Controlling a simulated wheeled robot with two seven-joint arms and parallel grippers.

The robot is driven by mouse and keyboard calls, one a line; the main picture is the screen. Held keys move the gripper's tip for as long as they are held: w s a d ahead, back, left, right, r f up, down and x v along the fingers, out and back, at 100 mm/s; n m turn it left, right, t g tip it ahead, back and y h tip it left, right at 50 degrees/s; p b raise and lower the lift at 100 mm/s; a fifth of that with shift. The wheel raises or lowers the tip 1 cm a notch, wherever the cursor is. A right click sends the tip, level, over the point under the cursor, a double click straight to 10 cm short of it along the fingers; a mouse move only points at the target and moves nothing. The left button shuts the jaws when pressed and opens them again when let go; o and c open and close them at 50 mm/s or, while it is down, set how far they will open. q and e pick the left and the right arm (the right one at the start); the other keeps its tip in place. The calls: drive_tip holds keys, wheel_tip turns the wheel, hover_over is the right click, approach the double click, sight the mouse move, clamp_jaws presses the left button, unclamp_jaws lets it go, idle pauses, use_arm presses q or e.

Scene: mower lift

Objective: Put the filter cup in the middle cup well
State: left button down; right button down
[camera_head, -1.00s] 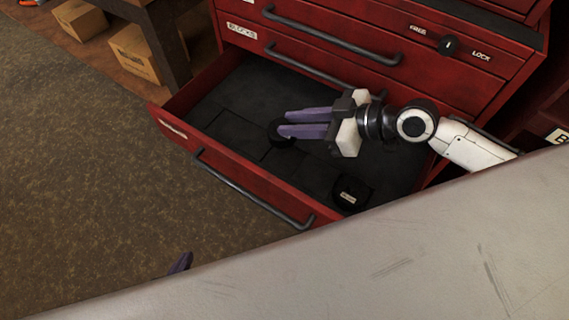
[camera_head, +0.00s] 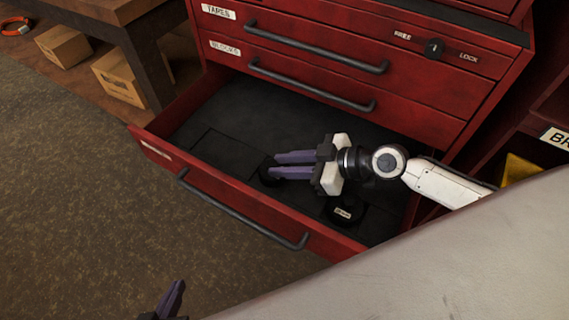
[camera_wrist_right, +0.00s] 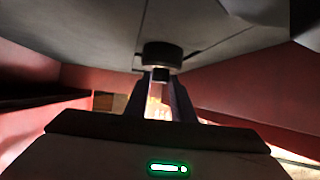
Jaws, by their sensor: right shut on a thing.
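My right gripper (camera_head: 272,165) reaches into the open red drawer from the right. Its purple fingers are shut on a dark round piece (camera_head: 266,176), which I take for the filter cup. In the right wrist view this piece is a short black cylinder (camera_wrist_right: 162,54), with a narrower part between the fingertips (camera_wrist_right: 160,80). It is close to the dark drawer floor; I cannot tell whether it touches it. I cannot make out the middle cup well. My left gripper (camera_head: 172,298) shows only partly at the bottom edge, outside the drawer, and its opening is unclear.
The drawer (camera_head: 225,204) has a dark lined floor and a long handle (camera_head: 240,213). A black round item with a pale label (camera_head: 344,213) sits in it, right of the held piece. A grey surface (camera_head: 450,265) fills the lower right. Cardboard boxes (camera_head: 118,78) stand upper left.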

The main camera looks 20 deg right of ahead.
drive_tip(key=c, duration=1.5)
unclamp_jaws()
drive_tip(key=shift+v, duration=6.05)
